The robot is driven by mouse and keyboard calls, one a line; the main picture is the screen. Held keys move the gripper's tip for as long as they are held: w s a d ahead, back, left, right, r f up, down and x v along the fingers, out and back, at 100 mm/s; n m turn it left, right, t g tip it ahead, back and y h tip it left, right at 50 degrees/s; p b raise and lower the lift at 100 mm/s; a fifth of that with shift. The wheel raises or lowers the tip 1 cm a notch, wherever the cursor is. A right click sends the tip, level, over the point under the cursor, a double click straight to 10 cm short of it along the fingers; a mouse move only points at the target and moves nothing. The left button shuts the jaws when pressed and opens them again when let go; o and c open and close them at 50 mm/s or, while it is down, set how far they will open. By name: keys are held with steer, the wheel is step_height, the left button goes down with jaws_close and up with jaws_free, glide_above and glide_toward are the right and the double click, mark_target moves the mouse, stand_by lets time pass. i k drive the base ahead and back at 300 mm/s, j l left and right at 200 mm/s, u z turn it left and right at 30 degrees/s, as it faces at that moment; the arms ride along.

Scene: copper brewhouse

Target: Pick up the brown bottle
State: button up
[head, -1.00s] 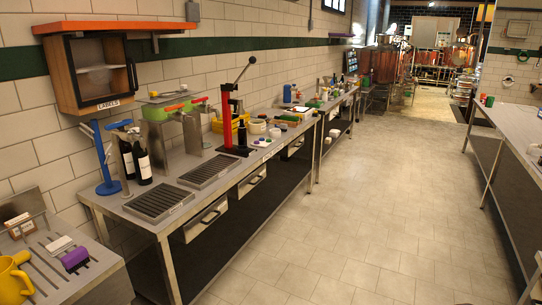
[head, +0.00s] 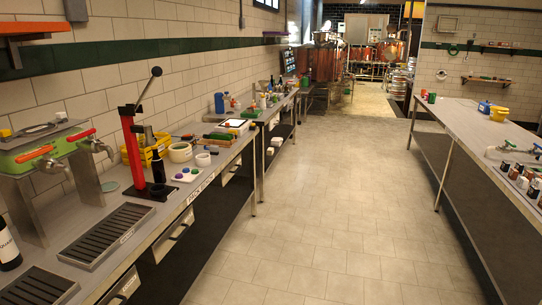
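A dark bottle (head: 157,167) stands upright on the left steel bench (head: 95,228), just right of the red bottle capper (head: 131,150). It looks nearly black, and I cannot tell for sure that it is brown. Another dark bottle with a white label (head: 8,248) is cut off by the left edge. A small dark bottle shape (head: 271,83) stands far back on the farther left bench. My gripper is not in view.
A tap stand (head: 40,180) and drip trays (head: 115,233) are on the near left bench. A yellow crate (head: 146,146) is behind the capper. A long steel table (head: 470,121) stands right, holding several small items. The tiled aisle (head: 310,210) between is clear.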

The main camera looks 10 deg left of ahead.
mark_target(158, 165)
steer(key=i+l+u, duration=0.2)
steer(key=i+u, duration=0.25)
steer(key=i+l+u, duration=1.1)
steer(key=l, duration=0.2)
steer(key=l+u, duration=0.2)
steer(key=l, duration=0.2)
steer(key=i+l+u, duration=0.25)
steer(key=l, duration=0.25)
steer(key=l+u, duration=0.2)
steer(key=l, duration=0.25)
